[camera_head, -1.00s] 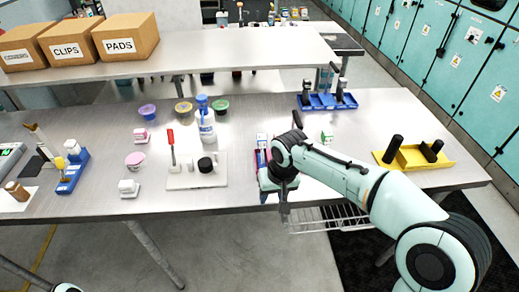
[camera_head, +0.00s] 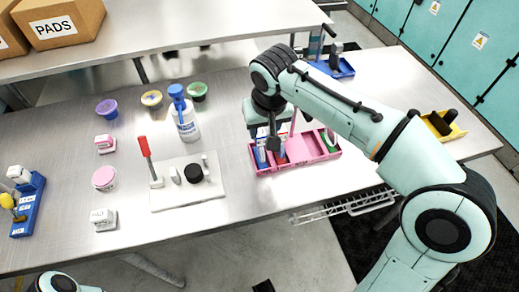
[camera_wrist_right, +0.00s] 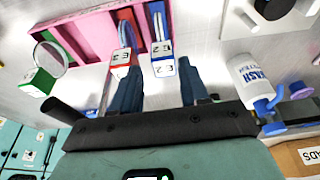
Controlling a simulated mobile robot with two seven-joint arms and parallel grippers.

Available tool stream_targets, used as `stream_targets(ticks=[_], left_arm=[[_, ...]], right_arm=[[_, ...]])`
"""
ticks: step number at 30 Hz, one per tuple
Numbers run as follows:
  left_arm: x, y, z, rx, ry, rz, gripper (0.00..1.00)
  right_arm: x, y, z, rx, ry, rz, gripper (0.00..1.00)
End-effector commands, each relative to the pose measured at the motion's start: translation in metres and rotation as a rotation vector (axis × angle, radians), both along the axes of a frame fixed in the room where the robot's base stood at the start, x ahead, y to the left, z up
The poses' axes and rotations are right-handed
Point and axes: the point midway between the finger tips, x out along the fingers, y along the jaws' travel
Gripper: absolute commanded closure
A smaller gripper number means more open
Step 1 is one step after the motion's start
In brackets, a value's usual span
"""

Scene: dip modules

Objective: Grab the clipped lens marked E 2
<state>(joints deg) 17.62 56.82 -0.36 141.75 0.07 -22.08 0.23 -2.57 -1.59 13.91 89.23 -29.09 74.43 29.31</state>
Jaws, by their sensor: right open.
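A pink compartment tray (camera_head: 262,168) holds clipped lenses on the bench. A blue-clipped lens (camera_wrist_right: 163,66) has a white label that appears to read E 2, upside down in the right wrist view. A red-clipped lens (camera_wrist_right: 122,57) beside it seems marked E 3. A green-clipped lens (camera_wrist_right: 40,82) with a round glass is at the tray's other end. My right gripper (camera_head: 272,142) is over the tray's left end. My left gripper is out of view.
A white wash bottle (camera_head: 186,122) with a blue top stands left of the tray. A white board (camera_head: 180,188) with a black knob is further left. Small tubs and a blue holder (camera_head: 28,208) are at the left. A blue rack (camera_head: 335,66) is behind my right arm.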

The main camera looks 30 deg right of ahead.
Motion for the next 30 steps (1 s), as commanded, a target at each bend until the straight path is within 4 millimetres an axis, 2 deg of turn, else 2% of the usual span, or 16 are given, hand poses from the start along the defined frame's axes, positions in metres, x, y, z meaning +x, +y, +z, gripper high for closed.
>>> stream_targets(ticks=[3, 8, 16, 19, 26, 27, 29, 30], left_arm=[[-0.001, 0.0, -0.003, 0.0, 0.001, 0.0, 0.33], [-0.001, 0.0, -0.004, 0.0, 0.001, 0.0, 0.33], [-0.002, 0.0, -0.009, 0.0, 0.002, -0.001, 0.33], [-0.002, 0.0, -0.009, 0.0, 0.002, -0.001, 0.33], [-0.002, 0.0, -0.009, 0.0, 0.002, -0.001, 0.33], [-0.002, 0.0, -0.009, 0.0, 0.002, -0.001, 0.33], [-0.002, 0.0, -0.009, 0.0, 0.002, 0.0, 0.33], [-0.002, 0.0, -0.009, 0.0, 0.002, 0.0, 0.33]], right_arm=[[0.004, -0.001, -0.015, 0.0, 0.002, -0.001, 0.55], [0.007, -0.002, -0.025, 0.0, 0.002, 0.0, 0.55], [0.02, -0.002, -0.061, 0.0, 0.003, 0.0, 0.55], [0.022, -0.002, -0.068, 0.0, 0.001, -0.001, 0.55], [0.022, -0.002, -0.069, 0.0, -0.001, -0.001, 0.55], [0.022, -0.002, -0.069, 0.0, -0.001, -0.001, 0.62], [0.022, -0.002, -0.069, 0.0, -0.001, 0.0, 0.81], [0.022, -0.002, -0.069, 0.0, -0.001, 0.0, 0.94]])
